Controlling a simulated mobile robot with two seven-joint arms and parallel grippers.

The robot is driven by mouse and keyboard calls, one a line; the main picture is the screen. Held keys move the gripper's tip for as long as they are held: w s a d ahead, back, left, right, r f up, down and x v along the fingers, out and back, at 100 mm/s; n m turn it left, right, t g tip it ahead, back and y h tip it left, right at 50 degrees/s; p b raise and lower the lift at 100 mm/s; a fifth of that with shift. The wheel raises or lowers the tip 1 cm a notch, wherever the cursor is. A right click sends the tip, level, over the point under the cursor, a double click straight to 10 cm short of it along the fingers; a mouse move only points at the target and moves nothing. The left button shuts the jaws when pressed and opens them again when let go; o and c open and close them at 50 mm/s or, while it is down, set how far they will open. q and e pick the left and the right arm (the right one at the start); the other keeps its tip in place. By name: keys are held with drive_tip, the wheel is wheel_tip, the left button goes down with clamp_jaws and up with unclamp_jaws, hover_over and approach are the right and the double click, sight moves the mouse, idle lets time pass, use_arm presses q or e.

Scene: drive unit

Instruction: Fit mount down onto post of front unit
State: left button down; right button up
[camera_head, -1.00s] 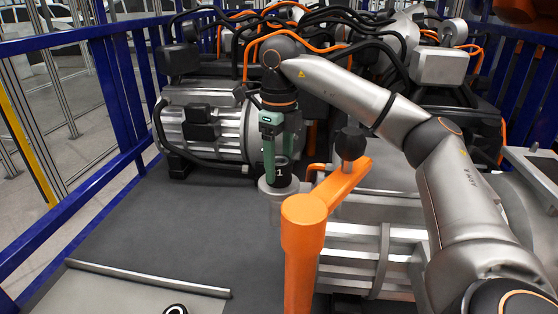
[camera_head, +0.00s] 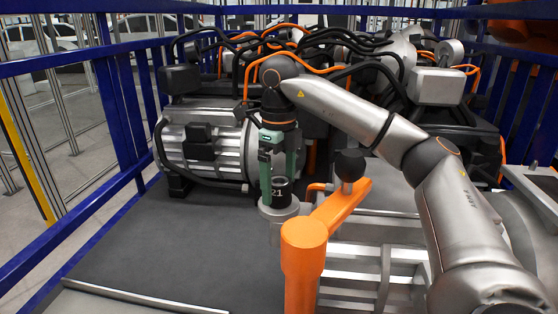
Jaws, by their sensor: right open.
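The black mount (camera_head: 280,190), a short cylinder with a white "21", stands upright at the top of the light grey round post (camera_head: 280,211) of the front unit (camera_head: 375,262). It looks seated there, but how deep it sits cannot be seen. My right gripper (camera_head: 278,190) points down over it with its green fingers open, one on each side of the mount. Whether a finger still touches the mount cannot be told. My left gripper is not in view.
An orange arm (camera_head: 335,208) with a black knob (camera_head: 349,166) stands close to the right of the post. A second silver drive unit (camera_head: 205,138) with black and orange cables is behind. Blue railings (camera_head: 75,232) border the left. The dark floor (camera_head: 165,240) at left is clear.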

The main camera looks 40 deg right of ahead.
wheel_tip(320, 180, up, 8)
drive_tip(key=p, duration=0.3)
drive_tip(key=shift+f, duration=0.1)
drive_tip(key=shift+r, duration=2.05)
wheel_tip(320, 180, up, 6)
drive_tip(key=shift+a, duration=0.1)
